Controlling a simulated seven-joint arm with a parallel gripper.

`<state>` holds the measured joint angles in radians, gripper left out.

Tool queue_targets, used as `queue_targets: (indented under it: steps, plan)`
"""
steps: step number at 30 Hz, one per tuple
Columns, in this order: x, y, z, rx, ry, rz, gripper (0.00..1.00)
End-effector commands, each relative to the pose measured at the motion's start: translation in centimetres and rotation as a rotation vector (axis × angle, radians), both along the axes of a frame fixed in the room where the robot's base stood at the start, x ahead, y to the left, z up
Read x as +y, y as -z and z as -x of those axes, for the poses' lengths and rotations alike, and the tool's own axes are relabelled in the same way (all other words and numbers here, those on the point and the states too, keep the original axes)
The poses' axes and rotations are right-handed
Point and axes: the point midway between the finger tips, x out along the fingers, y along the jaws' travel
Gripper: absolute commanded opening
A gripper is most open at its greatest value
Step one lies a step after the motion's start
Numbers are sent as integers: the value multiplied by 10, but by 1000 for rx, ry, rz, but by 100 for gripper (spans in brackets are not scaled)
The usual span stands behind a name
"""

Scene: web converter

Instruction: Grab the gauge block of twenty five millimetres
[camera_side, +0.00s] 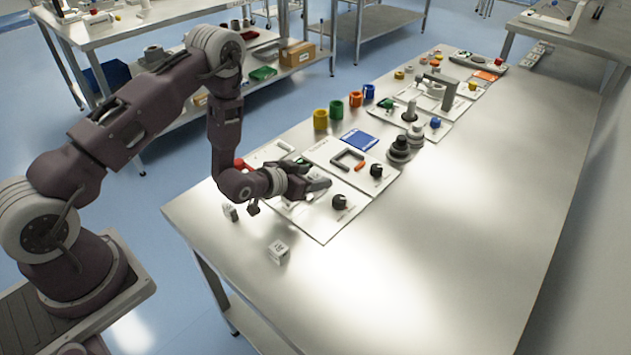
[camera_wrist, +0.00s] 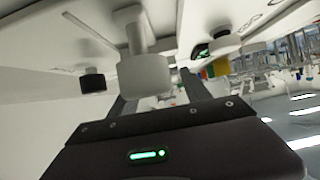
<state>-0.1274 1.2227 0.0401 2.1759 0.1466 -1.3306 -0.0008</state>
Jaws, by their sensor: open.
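Two small pale blocks with dark markings sit on the bare near-left end of the metal table: a nearer block (camera_side: 278,251) and another block (camera_side: 229,211) close to the left edge. The markings are too small to read, so I cannot tell which is the twenty-five millimetre gauge block. My gripper (camera_side: 318,185) is low over the nearest white panels, beyond both blocks and apart from them. In the wrist view my gripper (camera_wrist: 157,95) has its fingers apart, with a pale grey cylinder (camera_wrist: 143,75) showing in front of them. I see no marked block in the wrist view.
White panels (camera_side: 322,236) with black knobs (camera_side: 339,201) lie under and beside my gripper. Dark stacked discs (camera_side: 400,149), a blue plate (camera_side: 359,139) and coloured cups (camera_side: 320,119) stand farther back. The table's right side (camera_side: 480,220) is clear.

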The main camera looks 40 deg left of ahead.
Motion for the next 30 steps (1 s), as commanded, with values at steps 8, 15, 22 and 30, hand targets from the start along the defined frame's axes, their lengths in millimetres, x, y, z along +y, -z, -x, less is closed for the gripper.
queue_targets:
  steps: [8,15,22,30]
  plan:
    - [0,0,0,0,0,0,31]
    - [0,0,0,0,0,0,0]
    - [0,-1,0,-1,0,0,0]
    - [0,-38,-1,-7,-1,0,0]
